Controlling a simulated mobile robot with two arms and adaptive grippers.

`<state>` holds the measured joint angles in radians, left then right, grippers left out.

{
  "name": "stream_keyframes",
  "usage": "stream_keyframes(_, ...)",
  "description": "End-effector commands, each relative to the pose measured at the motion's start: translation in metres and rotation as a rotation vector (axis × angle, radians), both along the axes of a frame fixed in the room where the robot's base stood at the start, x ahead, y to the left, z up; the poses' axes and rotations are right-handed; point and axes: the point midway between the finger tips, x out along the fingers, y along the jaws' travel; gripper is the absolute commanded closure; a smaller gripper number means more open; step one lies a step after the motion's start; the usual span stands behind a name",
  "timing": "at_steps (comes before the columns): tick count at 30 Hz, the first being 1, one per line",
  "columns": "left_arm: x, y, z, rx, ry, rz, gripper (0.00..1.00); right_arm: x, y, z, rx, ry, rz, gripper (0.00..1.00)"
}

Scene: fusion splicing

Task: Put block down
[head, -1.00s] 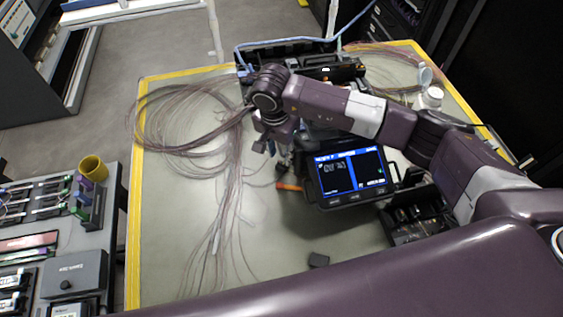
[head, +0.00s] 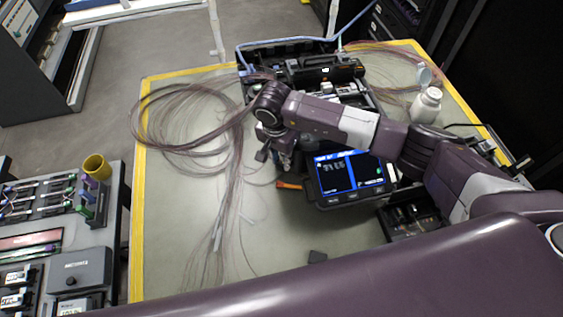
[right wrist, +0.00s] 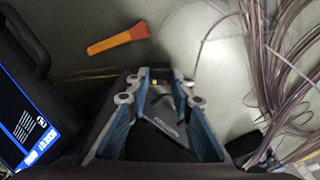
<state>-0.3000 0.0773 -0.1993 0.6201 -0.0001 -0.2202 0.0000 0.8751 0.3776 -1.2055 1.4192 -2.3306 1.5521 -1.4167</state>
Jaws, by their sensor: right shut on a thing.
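My right gripper (head: 281,166) points down over the mat, just left of the splicer's screen. In the right wrist view its two blue-grey fingers (right wrist: 160,82) are closed in around a dark block (right wrist: 163,125) with faint pale lettering. The held block is mostly hidden by the gripper in the head view. Whether it touches the mat is unclear. A small dark piece (head: 262,155) shows at the gripper's left. My left gripper is out of view.
The splicer's lit screen (head: 349,174) stands close right of the gripper. An orange-handled tool (head: 289,186) lies just in front. Loose fibres (head: 190,120) spread over the left mat. A white bottle (head: 427,104) stands at the right. The front-left mat is mostly clear.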

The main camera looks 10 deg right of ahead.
Motion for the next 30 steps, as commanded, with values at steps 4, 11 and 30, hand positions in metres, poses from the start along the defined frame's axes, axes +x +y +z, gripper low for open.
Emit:
stream_keyframes(4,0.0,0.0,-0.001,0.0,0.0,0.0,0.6,0.001,0.0,0.005,0.001,-0.002,0.0,1.0)
stream_keyframes(11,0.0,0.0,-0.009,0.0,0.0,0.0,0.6,0.001,0.0,0.03,0.0,-0.004,0.001,1.0)
stream_keyframes(30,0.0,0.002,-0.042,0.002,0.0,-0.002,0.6,0.001,0.0,0.166,0.001,-0.005,0.0,1.0)
